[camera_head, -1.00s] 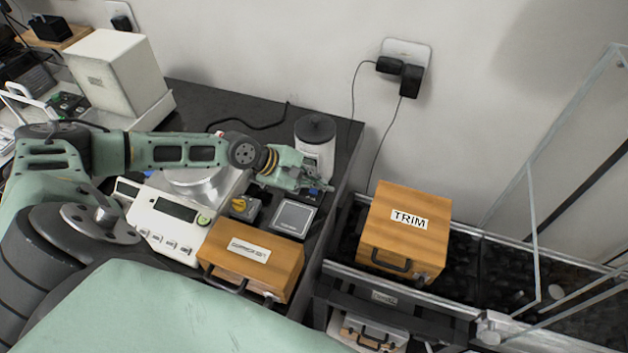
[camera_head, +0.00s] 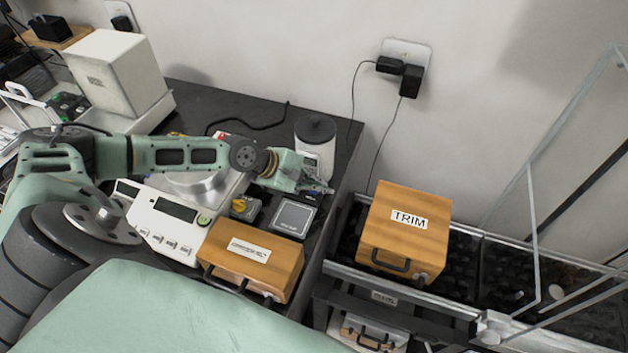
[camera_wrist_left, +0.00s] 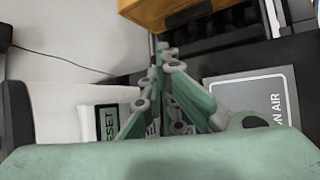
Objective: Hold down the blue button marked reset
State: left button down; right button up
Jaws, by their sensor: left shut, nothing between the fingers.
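My left gripper (camera_head: 328,189) is shut and empty, low over the right end of the black table. It also shows in the wrist view, its closed fingers (camera_wrist_left: 158,85) pointing away. In the head view a small dark blue patch (camera_head: 312,195) shows just below the fingers; the rest of the button is hidden. I cannot tell whether the fingertips touch it. My right gripper is not in view.
A grey ON AIR panel (camera_wrist_left: 250,100) lies right of the fingers. A white cylinder (camera_head: 315,140) with a dark lid stands behind the gripper. A wooden case (camera_head: 250,262), a white scale (camera_head: 165,225) and a yellow-grey box (camera_head: 243,208) are nearby. The TRIM box (camera_head: 405,235) stands to the right.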

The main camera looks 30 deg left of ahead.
pick_arm(q)
jog(key=shift+f, duration=0.4)
dwell(1.0)
dwell(1.4)
dwell(0.5)
jog(key=shift+r+p, duration=0.85)
jog(key=shift+p, duration=0.1)
notch_tip(320, 180, up, 5)
jog(key=p, duration=0.5)
jog(key=shift+p, duration=0.3)
